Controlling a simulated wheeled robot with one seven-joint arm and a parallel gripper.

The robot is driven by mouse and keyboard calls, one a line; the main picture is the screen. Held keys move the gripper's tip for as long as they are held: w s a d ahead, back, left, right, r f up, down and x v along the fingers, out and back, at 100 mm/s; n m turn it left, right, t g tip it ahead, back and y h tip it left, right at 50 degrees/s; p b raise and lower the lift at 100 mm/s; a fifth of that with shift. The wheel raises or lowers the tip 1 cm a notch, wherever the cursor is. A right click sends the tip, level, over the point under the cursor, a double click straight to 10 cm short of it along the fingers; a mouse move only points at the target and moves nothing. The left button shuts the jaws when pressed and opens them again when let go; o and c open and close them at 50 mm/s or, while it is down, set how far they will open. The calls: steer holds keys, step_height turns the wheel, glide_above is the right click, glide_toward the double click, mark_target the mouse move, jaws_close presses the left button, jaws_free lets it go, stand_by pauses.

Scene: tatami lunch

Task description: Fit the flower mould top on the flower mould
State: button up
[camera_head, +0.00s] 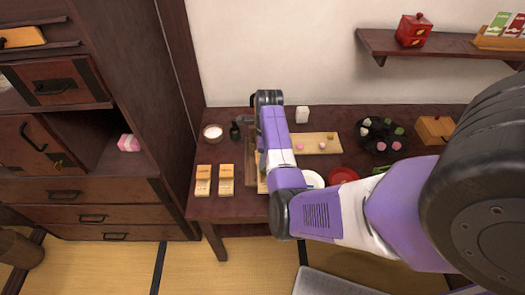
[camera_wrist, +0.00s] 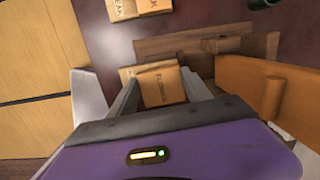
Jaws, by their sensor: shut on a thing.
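In the wrist view my gripper (camera_wrist: 161,78) is shut on a pale wooden block lettered FLOWER (camera_wrist: 158,88), which I take to be the flower mould top. Its lettered face shows between the two fingers. A paler wooden edge shows at its left; I cannot tell whether this is the flower mould underneath. In the head view my arm hides the gripper and most of what it holds.
A darker wooden piece (camera_wrist: 205,45) and an orange-brown wooden panel (camera_wrist: 245,85) lie close to the gripper's right. Another lettered block (camera_wrist: 135,9) lies beyond. The table (camera_head: 222,207) also holds a white bowl (camera_head: 212,132) and a dark plate of sweets (camera_head: 378,134).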

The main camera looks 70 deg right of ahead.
steer(key=shift+s+d+f+m, duration=0.2)
steer(key=shift+s+d+m, duration=0.1)
steer(key=shift+m, duration=0.1)
step_height(320, 180, down, 4)
steer(key=b, duration=0.5)
steer(key=shift+f, duration=0.25)
steer(key=shift+w+a+r+p, duration=0.1)
steer(key=shift+w+p, duration=0.05)
steer(key=shift+p, duration=0.15)
steer(key=shift+f+b, duration=0.5)
steer(key=shift+f, duration=0.3)
stand_by(0.5)
steer(key=o, duration=1.4)
steer(key=shift+s+r, duration=0.2)
steer(key=shift+r, duration=1.75)
steer(key=shift+s+r, duration=0.15)
steer(key=shift+r, duration=1.8)
